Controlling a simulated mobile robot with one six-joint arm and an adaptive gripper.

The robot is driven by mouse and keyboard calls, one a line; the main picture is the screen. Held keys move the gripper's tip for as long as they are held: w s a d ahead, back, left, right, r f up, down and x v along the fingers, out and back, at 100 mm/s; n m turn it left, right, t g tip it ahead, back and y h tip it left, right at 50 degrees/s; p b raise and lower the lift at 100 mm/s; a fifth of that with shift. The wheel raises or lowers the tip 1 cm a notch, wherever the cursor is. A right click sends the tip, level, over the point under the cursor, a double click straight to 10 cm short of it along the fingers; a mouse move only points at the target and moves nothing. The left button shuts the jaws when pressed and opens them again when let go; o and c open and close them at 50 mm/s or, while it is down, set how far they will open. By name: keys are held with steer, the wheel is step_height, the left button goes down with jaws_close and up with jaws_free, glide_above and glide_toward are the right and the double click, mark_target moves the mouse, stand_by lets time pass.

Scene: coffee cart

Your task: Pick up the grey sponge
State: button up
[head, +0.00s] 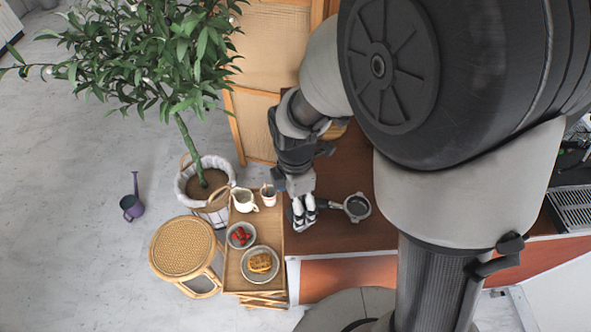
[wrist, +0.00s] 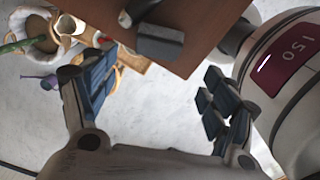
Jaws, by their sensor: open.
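The grey sponge (wrist: 160,43) is a dark grey block lying near the edge of the brown cart top (wrist: 207,20) in the wrist view. My gripper (wrist: 158,78) is open and empty, its two fingers spread wide apart. In that picture the sponge lies above the gap between the fingertips, apart from them. In the head view my gripper (head: 304,212) is over the left edge of the cart top (head: 345,235). I cannot make out the sponge in the head view; my gripper and arm cover that area.
A portafilter (head: 357,207) lies just right of my gripper. A wooden tray stand (head: 273,228) on the left holds a white pitcher (head: 244,200), a cup (head: 267,195), a plate with a waffle (head: 260,264) and a bowl of red fruit (head: 240,236). A potted tree (head: 185,130) stands behind.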

steer(key=f+b, duration=0.1)
steer(key=f, duration=0.1)
steer(key=f+b, duration=0.1)
steer(key=f, duration=0.5)
steer(key=shift+w+a+f+b, duration=0.15)
steer(key=shift+a+b, duration=0.1)
steer(key=shift+b, duration=0.15)
steer(key=shift+c, duration=0.5)
steer(key=c, duration=1)
steer(key=shift+r, duration=0.2)
steer(key=shift+c, duration=0.2)
step_height(320, 180, up, 20)
steer(key=p, duration=0.6)
